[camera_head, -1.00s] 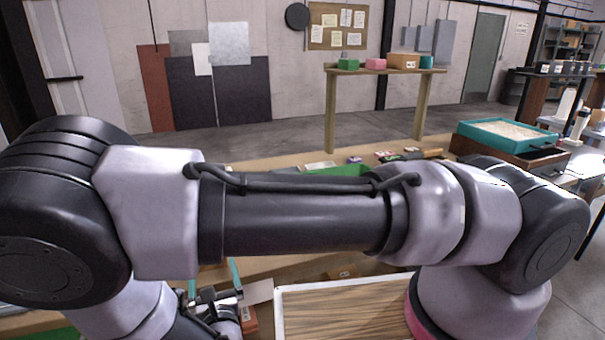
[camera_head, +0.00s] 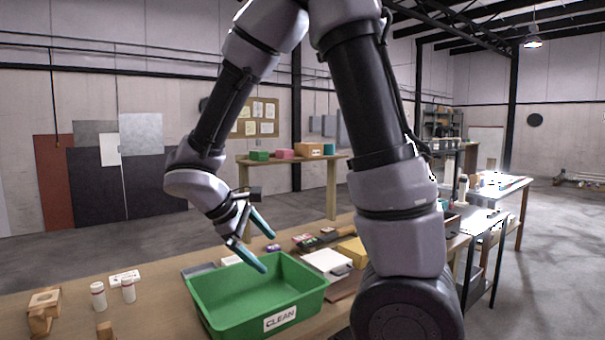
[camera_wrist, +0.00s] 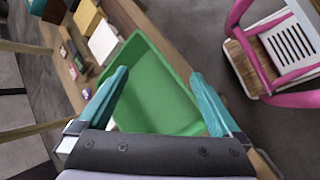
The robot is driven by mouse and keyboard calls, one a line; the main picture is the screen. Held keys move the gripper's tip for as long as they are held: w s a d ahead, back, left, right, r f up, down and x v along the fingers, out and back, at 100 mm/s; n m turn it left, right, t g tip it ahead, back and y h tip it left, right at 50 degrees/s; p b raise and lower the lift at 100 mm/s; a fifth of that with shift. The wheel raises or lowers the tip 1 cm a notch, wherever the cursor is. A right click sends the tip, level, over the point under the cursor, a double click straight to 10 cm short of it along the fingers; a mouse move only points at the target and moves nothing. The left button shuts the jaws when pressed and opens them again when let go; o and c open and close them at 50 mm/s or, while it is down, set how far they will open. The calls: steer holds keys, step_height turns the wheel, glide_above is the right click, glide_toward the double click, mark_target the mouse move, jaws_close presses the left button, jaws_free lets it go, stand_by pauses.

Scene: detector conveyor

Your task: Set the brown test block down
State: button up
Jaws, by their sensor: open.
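My gripper (camera_head: 268,249) is open, with teal fingers pointing down over the green tray labelled CLEAN (camera_head: 262,322). In the wrist view the gap between the fingertips (camera_wrist: 160,75) is empty, with the green tray (camera_wrist: 150,50) below. The visible tray floor looks bare. I cannot tell for sure which thing is the brown test block. A brown block with a white label (camera_head: 309,150) sits on the back shelf. Light-brown wooden pieces (camera_head: 44,302) stand at the table's left end, apart from my gripper.
White bottles (camera_head: 98,296) and a small card (camera_head: 125,277) stand left of the tray. A yellow block (camera_head: 353,250) and a white item (camera_head: 326,261) lie behind it to the right. A pink-framed stool (camera_wrist: 290,98) shows beside the table in the wrist view.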

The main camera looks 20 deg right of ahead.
steer(key=s+d+r+m+t+y, duration=0.1)
steer(key=s+d+r+m+y, duration=0.1)
steer(key=r+m+y, duration=0.1)
steer(key=s+d+r+m+t+y, duration=0.2)
steer(key=s+r+m+y, duration=0.1)
steer(key=r+m, duration=0.3)
steer(key=s+d+r+m+t+y, duration=0.2)
steer(key=r+m, duration=0.3)
steer(key=r, duration=0.3)
steer(key=shift+s+d+r+y, duration=0.25)
steer(key=shift+s+y, duration=0.15)
steer(key=shift+y, duration=0.4)
